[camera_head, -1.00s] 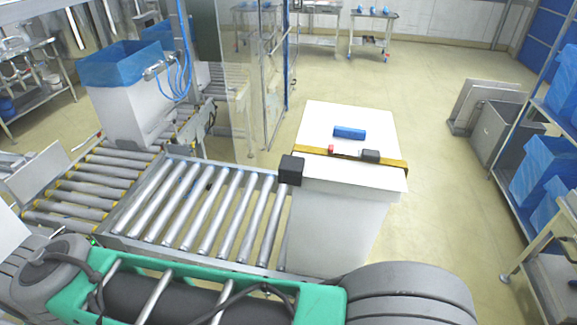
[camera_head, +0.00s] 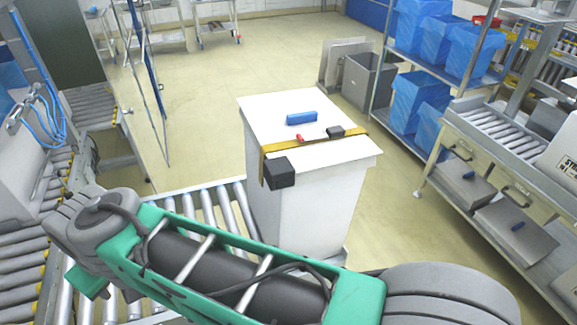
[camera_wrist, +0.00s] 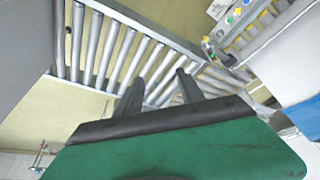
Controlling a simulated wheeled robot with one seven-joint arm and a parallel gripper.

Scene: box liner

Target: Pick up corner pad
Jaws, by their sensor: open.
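The corner pad is likely the black block (camera_head: 280,173) at the near left top edge of a tall white lidded box (camera_head: 318,190). A yellow strap (camera_head: 310,140) runs across the lid and meets the block. In the wrist view my gripper (camera_wrist: 159,77) shows two dark fingers, spread apart with nothing between them. They point over the conveyor rollers, and the block does not show there. The head view does not show my gripper.
A blue block (camera_head: 302,118), a small red piece (camera_head: 300,138) and a dark buckle (camera_head: 335,132) lie on the lid. A roller conveyor (camera_head: 232,203) adjoins the box on the left. A shelf of blue-lined bins (camera_head: 415,100) stands right, with open floor between.

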